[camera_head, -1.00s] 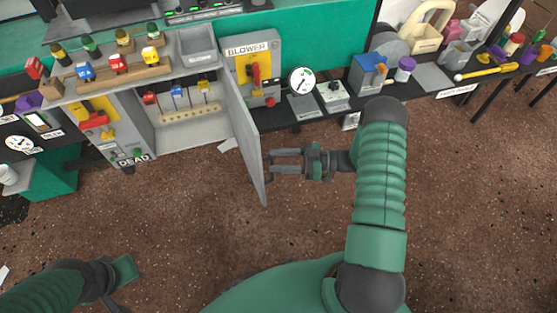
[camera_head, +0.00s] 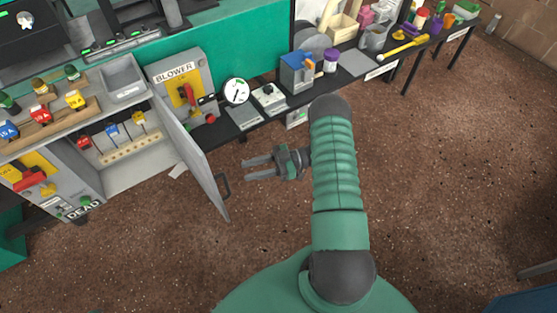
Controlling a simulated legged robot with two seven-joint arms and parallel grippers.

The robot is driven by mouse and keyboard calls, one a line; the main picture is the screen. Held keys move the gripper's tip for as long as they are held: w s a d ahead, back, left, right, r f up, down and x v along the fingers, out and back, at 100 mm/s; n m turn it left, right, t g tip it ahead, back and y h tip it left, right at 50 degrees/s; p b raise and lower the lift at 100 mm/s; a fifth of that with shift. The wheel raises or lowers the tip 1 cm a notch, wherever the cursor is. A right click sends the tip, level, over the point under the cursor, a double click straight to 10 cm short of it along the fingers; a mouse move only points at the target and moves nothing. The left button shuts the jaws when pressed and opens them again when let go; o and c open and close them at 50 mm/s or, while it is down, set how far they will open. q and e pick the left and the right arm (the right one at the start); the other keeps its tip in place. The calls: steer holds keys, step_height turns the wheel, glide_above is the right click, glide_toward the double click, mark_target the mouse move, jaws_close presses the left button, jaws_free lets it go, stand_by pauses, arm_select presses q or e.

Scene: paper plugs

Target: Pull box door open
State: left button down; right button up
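The grey box door (camera_head: 193,160) stands swung open, its free edge pointing toward me. A dark handle (camera_head: 223,186) is on its right face. The open grey box (camera_head: 140,172) shows red, blue and yellow plugs above a tan strip with holes. My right gripper (camera_head: 246,169) is to the right of the door, with its two fingers parted and nothing between them. The fingertips point left toward the door and appear apart from the handle. My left gripper is out of view.
A BLOWER switch box (camera_head: 181,90) and a round gauge (camera_head: 236,91) stand behind the door. A blue-topped container (camera_head: 297,71) and purple-lidded jar (camera_head: 330,61) sit on the dark bench. The brown floor around my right gripper is clear.

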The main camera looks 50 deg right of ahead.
steer(key=v, duration=0.9)
steer(key=shift+s+d+p, duration=0.2)
steer(key=shift+d+p, duration=0.1)
steer(key=shift+p, duration=0.1)
steer(key=shift+d, duration=0.1)
